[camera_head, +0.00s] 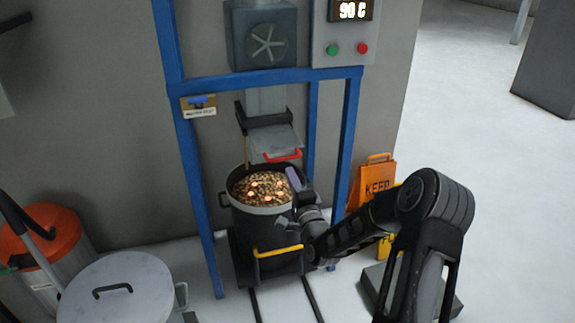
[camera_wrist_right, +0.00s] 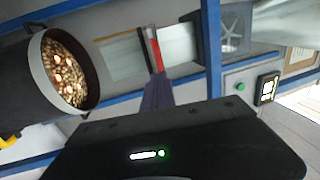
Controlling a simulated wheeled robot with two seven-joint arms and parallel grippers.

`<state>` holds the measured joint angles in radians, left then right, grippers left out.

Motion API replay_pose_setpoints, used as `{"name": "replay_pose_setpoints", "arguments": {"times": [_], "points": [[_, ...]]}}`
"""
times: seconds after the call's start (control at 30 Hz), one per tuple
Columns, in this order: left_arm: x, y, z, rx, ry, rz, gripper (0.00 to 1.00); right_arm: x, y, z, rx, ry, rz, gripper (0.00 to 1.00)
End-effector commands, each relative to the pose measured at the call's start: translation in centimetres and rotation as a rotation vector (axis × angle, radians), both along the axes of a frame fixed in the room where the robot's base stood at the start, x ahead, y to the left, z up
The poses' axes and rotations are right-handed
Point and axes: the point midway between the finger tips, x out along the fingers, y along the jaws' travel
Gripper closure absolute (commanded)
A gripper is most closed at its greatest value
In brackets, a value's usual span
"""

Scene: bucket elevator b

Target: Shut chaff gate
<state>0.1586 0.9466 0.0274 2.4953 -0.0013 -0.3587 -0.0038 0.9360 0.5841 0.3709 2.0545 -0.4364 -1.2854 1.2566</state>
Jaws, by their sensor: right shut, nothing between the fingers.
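The chaff gate is a grey plate (camera_head: 272,138) with a red handle (camera_head: 283,156), set in a black frame (camera_head: 264,118) under the chute. The plate sticks out from the frame above the bucket. My right gripper (camera_head: 293,178) is shut and empty, just below the red handle at the bucket's right rim. In the right wrist view, the purple fingers (camera_wrist_right: 157,94) point at the red handle (camera_wrist_right: 154,51), and their tips appear close to it. I cannot tell whether they touch. My left gripper is not in view.
A dark bucket (camera_head: 264,226) of grain with glowing bits stands below the gate on a cart with a yellow handle (camera_head: 278,251). Blue frame posts (camera_head: 346,140) flank it. An orange sign (camera_head: 373,180) stands behind my right arm. A lidded bin (camera_head: 115,290) is at lower left.

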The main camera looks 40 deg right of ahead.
Motion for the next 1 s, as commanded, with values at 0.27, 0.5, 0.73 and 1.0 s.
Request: {"name": "replay_pose_setpoints", "arguments": {"times": [0.27,0.5,0.73,1.0], "points": [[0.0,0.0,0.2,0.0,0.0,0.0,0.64,3.1,-1.0,0.6,0.0,0.001,0.0,1.0],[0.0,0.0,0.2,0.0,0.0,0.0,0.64,3.5,-1.1,0.7,-0.001,0.001,0.0,1.0],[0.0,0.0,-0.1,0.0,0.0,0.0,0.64,3.7,-1.2,0.5,-0.001,0.001,0.001,1.0],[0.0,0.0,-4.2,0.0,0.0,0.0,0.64,8.1,-2.7,-0.2,-0.003,-0.004,0.0,1.0]]}}
